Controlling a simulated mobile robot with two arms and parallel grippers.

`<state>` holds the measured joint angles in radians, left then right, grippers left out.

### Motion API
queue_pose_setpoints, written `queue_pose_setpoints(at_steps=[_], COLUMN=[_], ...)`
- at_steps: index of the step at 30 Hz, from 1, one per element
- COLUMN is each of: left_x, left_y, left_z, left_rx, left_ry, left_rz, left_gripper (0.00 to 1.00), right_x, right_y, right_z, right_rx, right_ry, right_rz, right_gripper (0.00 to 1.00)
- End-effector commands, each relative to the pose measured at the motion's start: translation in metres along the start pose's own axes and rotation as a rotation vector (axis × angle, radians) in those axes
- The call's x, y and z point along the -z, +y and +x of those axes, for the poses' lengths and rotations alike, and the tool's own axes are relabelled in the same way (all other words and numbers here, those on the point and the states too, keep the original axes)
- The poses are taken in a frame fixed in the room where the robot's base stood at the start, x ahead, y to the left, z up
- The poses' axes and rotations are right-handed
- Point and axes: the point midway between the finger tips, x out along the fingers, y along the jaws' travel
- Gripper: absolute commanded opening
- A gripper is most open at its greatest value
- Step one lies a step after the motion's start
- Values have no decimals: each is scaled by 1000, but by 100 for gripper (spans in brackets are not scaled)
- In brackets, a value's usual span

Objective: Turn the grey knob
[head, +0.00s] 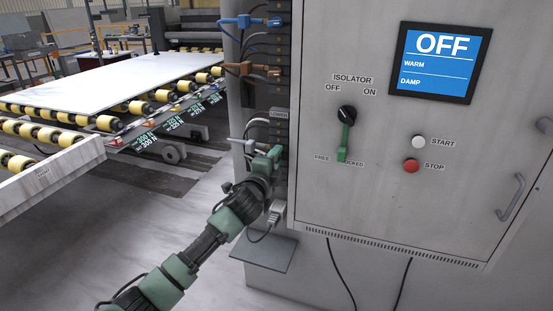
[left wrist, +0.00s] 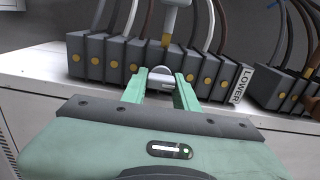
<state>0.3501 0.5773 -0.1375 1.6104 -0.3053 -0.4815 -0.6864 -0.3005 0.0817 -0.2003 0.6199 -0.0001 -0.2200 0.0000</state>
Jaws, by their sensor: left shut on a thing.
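The grey knob (left wrist: 161,73) shows in the left wrist view between my two green fingers, in front of a row of dark grey blocks. It is small and pale, and part of it is hidden by the fingers. My left gripper (left wrist: 160,90) is shut on it. In the head view my left gripper (head: 268,160) reaches the left side of the cabinet, at the grey fitting (head: 247,145) below the LOWER label. The knob itself is hard to make out there behind the gripper. My right gripper is not in view.
A blue fitting (head: 250,21) and a brown one (head: 252,70) stick out above the grey one, with cables around them. The cabinet (head: 390,200) has a screen reading OFF (head: 440,62), an isolator switch (head: 346,115) and two buttons. A roller conveyor with a slab (head: 110,82) lies left.

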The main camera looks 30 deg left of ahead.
Motion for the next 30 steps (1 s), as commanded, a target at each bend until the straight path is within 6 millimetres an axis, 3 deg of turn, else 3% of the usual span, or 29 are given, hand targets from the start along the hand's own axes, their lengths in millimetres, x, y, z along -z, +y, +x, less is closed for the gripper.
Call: queue_pose_setpoints(at_steps=[30], left_x=[-2], left_y=[-2], left_z=[0], left_rx=[-5], left_ry=[-2], left_rz=[-912], left_gripper=[0], right_x=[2], right_y=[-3], right_z=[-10], right_rx=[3], right_ry=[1], right_rz=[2], right_gripper=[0])
